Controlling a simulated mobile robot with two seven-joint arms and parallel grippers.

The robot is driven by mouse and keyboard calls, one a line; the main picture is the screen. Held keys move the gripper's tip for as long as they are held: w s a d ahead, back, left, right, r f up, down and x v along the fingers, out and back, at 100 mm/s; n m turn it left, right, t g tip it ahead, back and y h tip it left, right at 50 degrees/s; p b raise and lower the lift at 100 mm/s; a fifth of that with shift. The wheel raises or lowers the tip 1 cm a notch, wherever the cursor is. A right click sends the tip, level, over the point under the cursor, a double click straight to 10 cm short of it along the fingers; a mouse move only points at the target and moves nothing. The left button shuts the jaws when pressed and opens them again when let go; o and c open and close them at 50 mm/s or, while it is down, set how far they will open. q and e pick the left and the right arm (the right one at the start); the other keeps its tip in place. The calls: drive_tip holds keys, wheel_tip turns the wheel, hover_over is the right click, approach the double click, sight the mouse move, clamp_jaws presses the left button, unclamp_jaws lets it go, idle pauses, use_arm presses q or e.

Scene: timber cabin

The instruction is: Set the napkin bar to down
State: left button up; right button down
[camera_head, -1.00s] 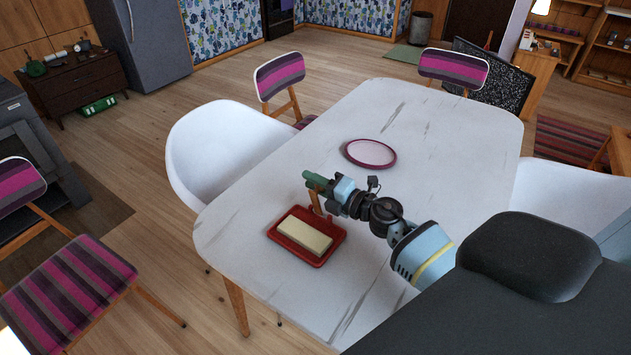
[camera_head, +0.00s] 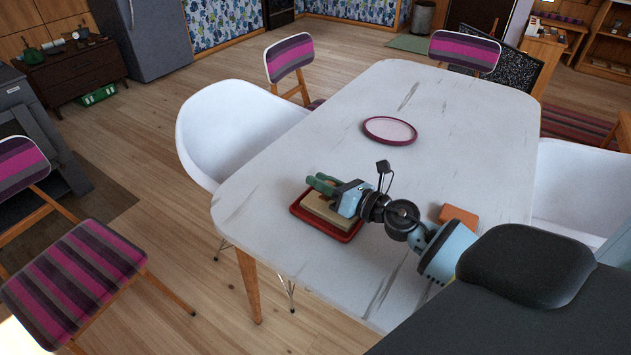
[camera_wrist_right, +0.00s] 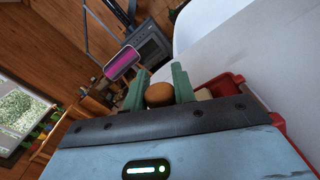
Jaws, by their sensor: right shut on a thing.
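The napkin holder is a red tray (camera_head: 343,239) on the near left part of the white table. A cream napkin stack (camera_head: 322,210) lies in it, partly hidden by my right gripper (camera_head: 322,184). This gripper is low over the tray, its green fingers pointing left. In the right wrist view, the fingers (camera_wrist_right: 160,88) are shut on the rounded brown end of the napkin bar (camera_wrist_right: 160,94). The head view hides most of the bar, so I cannot tell whether it touches the napkins. My left gripper is not in view.
A pink-rimmed plate (camera_head: 390,130) lies farther back on the white table (camera_head: 445,115). An orange block (camera_head: 458,216) sits right beside my right arm. White chairs (camera_head: 235,125) stand at the table's sides. The far tabletop is clear.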

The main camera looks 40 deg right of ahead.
drive_tip(key=shift+s+a+f+n+b, duration=0.1)
drive_tip(key=shift+a+f+n+b, duration=0.2)
drive_tip(key=shift+f+n, duration=0.2)
drive_tip(key=shift+s+a+f+n+b, duration=0.1)
drive_tip(key=shift+a+f+n+b, duration=0.05)
drive_tip(key=shift+f+n+b, duration=0.3)
drive_tip(key=shift+a+f+n+b, duration=0.1)
drive_tip(key=shift+f+n+b, duration=0.05)
drive_tip(key=shift+n, duration=0.5)
drive_tip(key=shift+a+f+n+b, duration=0.1)
drive_tip(key=shift+n+b, duration=0.05)
drive_tip(key=shift+n, duration=0.75)
drive_tip(key=c, duration=1.2)
unclamp_jaws()
drive_tip(key=shift+o, duration=0.2)
drive_tip(key=shift+f, duration=0.1)
drive_tip(key=shift+s, duration=0.1)
